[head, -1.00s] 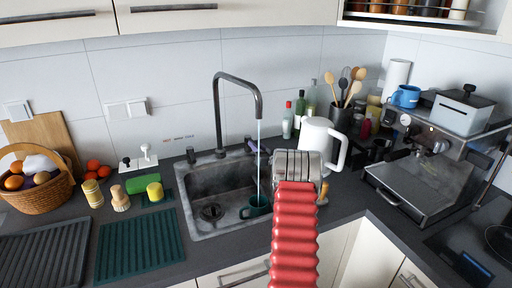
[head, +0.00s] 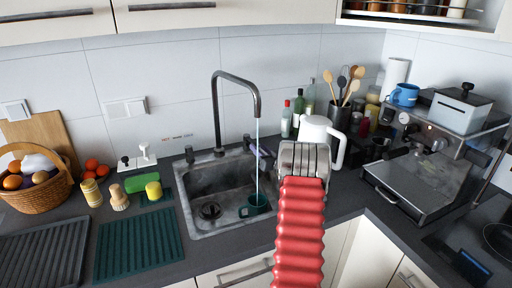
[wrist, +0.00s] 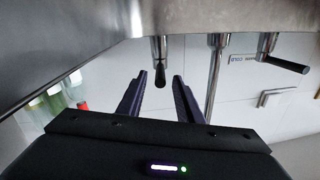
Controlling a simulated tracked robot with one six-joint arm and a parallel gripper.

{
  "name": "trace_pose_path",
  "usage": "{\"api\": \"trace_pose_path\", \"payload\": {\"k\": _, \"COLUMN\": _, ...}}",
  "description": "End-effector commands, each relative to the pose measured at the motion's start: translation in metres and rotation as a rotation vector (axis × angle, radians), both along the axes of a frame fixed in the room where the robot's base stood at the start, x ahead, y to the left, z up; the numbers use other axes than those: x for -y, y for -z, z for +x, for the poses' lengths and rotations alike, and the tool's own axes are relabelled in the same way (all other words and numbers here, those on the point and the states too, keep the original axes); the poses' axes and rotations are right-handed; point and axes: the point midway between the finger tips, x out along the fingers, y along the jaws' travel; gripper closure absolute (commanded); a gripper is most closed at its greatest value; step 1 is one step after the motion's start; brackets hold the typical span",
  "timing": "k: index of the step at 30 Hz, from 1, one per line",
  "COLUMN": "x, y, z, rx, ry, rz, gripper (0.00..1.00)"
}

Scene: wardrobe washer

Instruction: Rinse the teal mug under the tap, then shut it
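The teal mug (head: 258,205) is in the grey sink (head: 205,228), near its front right corner. The tap (head: 217,115) is running, and its thin water stream (head: 257,150) comes down into the mug. In the wrist view, which is upside down, the tap column (wrist: 216,75) stands beside a lever with a black tip (wrist: 160,75). My gripper (wrist: 159,77) is open, with its two dark fingers on either side of that tip; I cannot tell whether they touch it. In the head view my red arm hides most of the gripper. A second lever (wrist: 285,60) points sideways.
A white kettle (head: 315,130) and several bottles (head: 299,105) stand right of the sink, close to my arm. A ribbed teal mat (head: 140,243), a green sponge (head: 142,183) and brushes lie to the left. The coffee machine (head: 430,170) is at right.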

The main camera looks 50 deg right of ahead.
Motion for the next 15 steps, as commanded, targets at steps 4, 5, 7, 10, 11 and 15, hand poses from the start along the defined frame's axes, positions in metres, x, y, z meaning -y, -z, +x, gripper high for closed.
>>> {"api": "trace_pose_path", "payload": {"k": 4, "x": -0.006, "y": 0.0, "z": -0.018, "rx": 0.0, "ry": 0.001, "rz": 0.001, "gripper": 0.68}}
{"api": "trace_pose_path", "payload": {"k": 5, "x": -0.007, "y": 0.0, "z": -0.02, "rx": 0.0, "ry": 0.0, "rz": 0.001, "gripper": 0.68}}
{"api": "trace_pose_path", "payload": {"k": 7, "x": -0.009, "y": 0.0, "z": -0.025, "rx": 0.0, "ry": 0.0, "rz": 0.0, "gripper": 0.68}}
{"api": "trace_pose_path", "payload": {"k": 10, "x": -0.01, "y": 0.0, "z": -0.028, "rx": 0.0, "ry": 0.0, "rz": 0.0, "gripper": 0.68}}
{"api": "trace_pose_path", "payload": {"k": 11, "x": -0.01, "y": 0.0, "z": -0.028, "rx": 0.0, "ry": 0.0, "rz": 0.0, "gripper": 0.68}}
{"api": "trace_pose_path", "payload": {"k": 15, "x": -0.011, "y": 0.0, "z": -0.028, "rx": 0.0, "ry": -0.001, "rz": 0.0, "gripper": 0.68}}
